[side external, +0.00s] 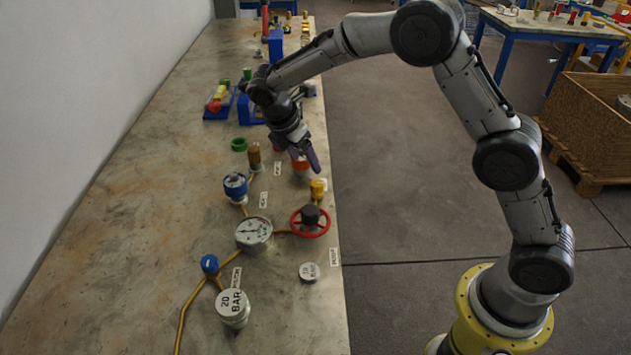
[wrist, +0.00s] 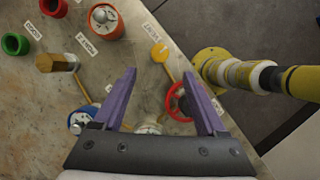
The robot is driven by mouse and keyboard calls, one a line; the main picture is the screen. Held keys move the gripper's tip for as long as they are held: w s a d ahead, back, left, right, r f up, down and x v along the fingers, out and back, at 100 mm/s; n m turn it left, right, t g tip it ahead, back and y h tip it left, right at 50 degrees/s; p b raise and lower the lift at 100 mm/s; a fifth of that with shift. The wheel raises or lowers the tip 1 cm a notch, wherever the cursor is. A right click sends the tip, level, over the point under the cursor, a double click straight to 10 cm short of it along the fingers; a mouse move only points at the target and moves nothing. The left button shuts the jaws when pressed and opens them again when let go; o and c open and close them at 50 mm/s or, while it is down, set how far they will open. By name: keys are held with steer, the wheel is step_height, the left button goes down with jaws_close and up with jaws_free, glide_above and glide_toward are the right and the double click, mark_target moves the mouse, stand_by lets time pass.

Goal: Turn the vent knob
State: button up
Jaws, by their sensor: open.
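My gripper (side external: 306,161) has purple fingers and is open above the right edge of the bench; it also shows in the wrist view (wrist: 159,72), with nothing between its fingers. An orange-red round fitting with a pale top (wrist: 104,20) lies beyond the left finger; in the side view the orange fitting (side external: 301,167) is partly hidden by the fingers. A small yellow knob (side external: 318,187) stands nearer the camera; in the wrist view its yellow top (wrist: 158,50) lies just beyond the fingertips.
A red handwheel (side external: 310,221), a gauge (side external: 254,233), a blue-topped fitting (side external: 235,185), a brown fitting (side external: 254,157) and a green ring (side external: 239,144) stand close by. A "20 BAR" cylinder (side external: 233,307) stands at the front. The bench's left side is clear.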

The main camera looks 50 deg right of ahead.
mark_target(316, 183)
steer(key=x, duration=1)
steer(key=shift+d+f, duration=0.15)
steer(key=shift+f, duration=0.2)
jaws_close()
